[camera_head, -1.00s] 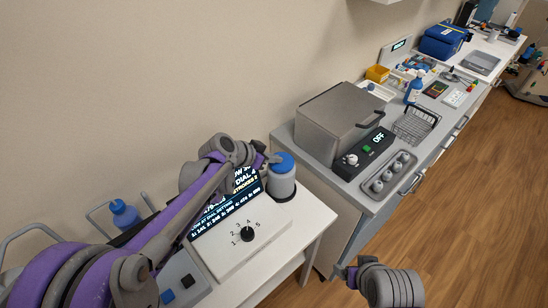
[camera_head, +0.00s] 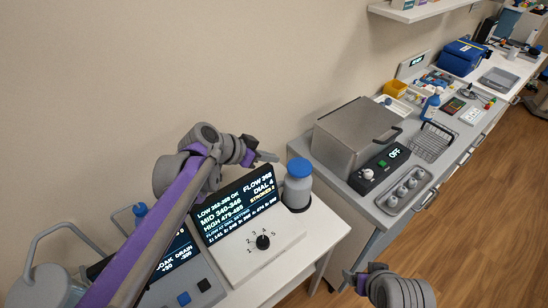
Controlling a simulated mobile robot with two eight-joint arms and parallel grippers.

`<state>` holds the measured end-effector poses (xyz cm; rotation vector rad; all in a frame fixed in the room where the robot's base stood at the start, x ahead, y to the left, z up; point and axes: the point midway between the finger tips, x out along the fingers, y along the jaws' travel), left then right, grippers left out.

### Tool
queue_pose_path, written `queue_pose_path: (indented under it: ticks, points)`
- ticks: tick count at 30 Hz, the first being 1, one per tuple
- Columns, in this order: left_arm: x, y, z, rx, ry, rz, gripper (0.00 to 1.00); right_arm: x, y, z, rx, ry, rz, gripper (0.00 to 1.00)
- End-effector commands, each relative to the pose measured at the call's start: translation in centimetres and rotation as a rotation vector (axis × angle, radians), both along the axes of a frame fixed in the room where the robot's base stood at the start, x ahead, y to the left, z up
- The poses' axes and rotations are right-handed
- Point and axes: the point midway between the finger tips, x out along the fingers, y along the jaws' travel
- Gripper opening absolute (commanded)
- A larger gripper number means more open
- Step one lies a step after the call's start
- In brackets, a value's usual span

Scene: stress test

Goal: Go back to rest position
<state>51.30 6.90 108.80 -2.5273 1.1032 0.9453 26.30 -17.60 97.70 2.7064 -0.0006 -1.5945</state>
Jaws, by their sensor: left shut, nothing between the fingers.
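My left gripper (camera_head: 262,157) is raised in front of the wall, above a dark display screen (camera_head: 236,208). It is shut and empty, with its tip pointing right, a little above and left of the blue lid of a grey canister (camera_head: 297,188). It looks apart from the canister, though the depth is hard to judge. My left arm crosses the left side of the view. My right gripper (camera_head: 352,279) shows at the bottom right, beside the white table and above the floor. I cannot tell whether its fingers are open.
A white panel with a black dial (camera_head: 263,242) stands on the white table (camera_head: 322,240) below the screen. A second display and buttons (camera_head: 184,299) are at lower left. A grey counter (camera_head: 362,205) at right bears a metal box (camera_head: 352,136) and wire basket (camera_head: 432,142). Wood floor (camera_head: 490,220) is clear.

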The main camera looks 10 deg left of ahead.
Motion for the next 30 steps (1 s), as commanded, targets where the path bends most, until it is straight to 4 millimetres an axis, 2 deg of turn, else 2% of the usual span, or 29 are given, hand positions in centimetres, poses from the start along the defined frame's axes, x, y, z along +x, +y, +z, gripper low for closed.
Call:
queue_pose_path:
  ticks: [22,26,29,30]
  points:
    - [-0.3,0.0,-0.1,0.003,0.006,0.006,0.0,0.0,0.0,0.0,0.0,0.0,0.0,0.8]
    - [-3.1,0.7,-0.8,0.026,0.064,0.065,0.0,0.0,0.0,0.0,0.0,0.0,0.0,0.8]
    - [-7.3,2.0,-2.1,0.061,0.146,0.167,0.0,0.0,0.0,0.0,0.0,0.0,0.0,0.8]
    - [-9.3,2.8,-2.8,0.079,0.181,0.219,0.0,0.0,0.0,0.0,0.0,0.0,0.0,0.8]
